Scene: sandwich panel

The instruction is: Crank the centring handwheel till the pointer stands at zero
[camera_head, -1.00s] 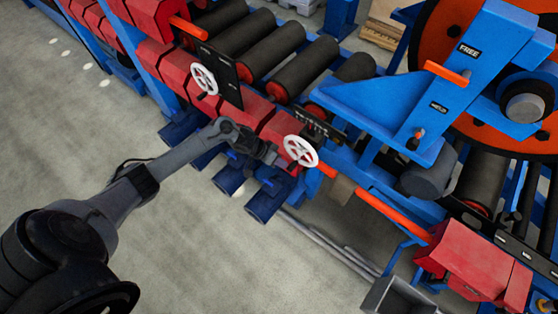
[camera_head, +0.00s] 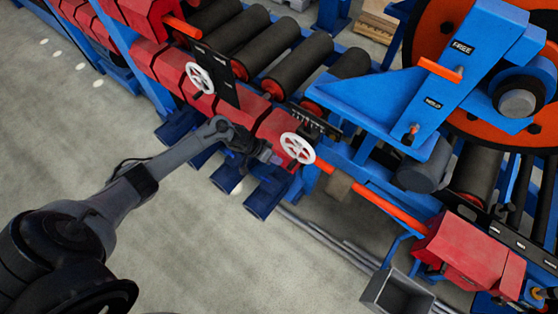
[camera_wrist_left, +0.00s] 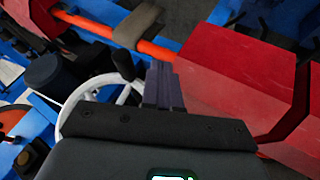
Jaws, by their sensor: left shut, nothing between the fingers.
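Two white spoked handwheels stand on the red panels: one at the upper left (camera_head: 200,78) and one nearer the middle (camera_head: 298,148). My left gripper (camera_head: 275,158) is just left of the middle handwheel, shut and empty. In the left wrist view the closed fingers (camera_wrist_left: 163,86) are beside the white rim (camera_wrist_left: 72,104) and a dark knob (camera_wrist_left: 124,65); whether they touch cannot be told. A dark scale plate (camera_head: 316,122) is behind the middle wheel; its pointer and marks are too small to read. My right gripper is not in view.
A blue frame (camera_head: 375,95) with an orange lever (camera_head: 440,70) rises right of the wheel. Black rollers (camera_head: 305,65) lie behind the panels. An orange bar (camera_head: 385,206) runs to a red box (camera_head: 468,250). Grey floor in front is open.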

